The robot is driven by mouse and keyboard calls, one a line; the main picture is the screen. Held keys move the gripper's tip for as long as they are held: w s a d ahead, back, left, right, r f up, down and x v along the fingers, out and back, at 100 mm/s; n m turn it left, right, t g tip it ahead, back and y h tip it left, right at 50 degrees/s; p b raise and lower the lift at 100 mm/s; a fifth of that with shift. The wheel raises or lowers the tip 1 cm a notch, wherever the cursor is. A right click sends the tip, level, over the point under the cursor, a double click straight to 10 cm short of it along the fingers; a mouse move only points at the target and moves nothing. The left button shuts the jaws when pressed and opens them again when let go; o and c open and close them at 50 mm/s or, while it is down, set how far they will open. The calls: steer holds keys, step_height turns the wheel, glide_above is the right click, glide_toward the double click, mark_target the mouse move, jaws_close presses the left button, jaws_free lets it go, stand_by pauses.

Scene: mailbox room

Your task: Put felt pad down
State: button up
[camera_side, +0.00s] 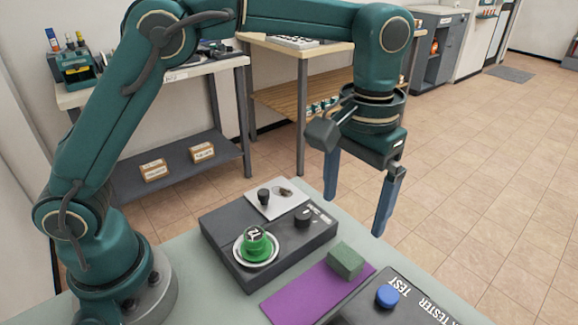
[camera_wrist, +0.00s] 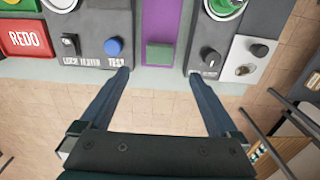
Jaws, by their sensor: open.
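The felt pad looks to be the small green block (camera_side: 346,261) lying on the far end of a purple strip (camera_side: 310,296) on the table. In the wrist view the green block (camera_wrist: 159,54) sits ahead of the fingertips, roughly centred between them, on the purple strip (camera_wrist: 158,20). My gripper (camera_side: 360,205) is open and empty, raised above the table's far edge, with its two blue fingers pointing down. In the wrist view its fingers (camera_wrist: 160,72) are spread wide. Neither finger touches the block.
A dark box with a green button (camera_side: 255,243) and knobs stands left of the strip. A tester panel with a blue button (camera_side: 387,296) stands right of it. The wrist view also shows a red REDO button (camera_wrist: 24,38). Open floor (camera_side: 480,200) lies beyond the table edge.

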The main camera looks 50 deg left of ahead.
steer(key=s+a+r+t, duration=0.3)
steer(key=s+a+r, duration=0.3)
steer(key=a, duration=0.2)
steer(key=s+a+f+t, duration=0.2)
steer(key=s+a+f, duration=0.1)
steer(key=s, duration=0.5)
steer(key=shift+a+f+t, duration=0.25)
steer(key=shift+a+t, duration=0.05)
steer(key=shift+a, duration=0.55)
steer(key=shift+o, duration=0.2)
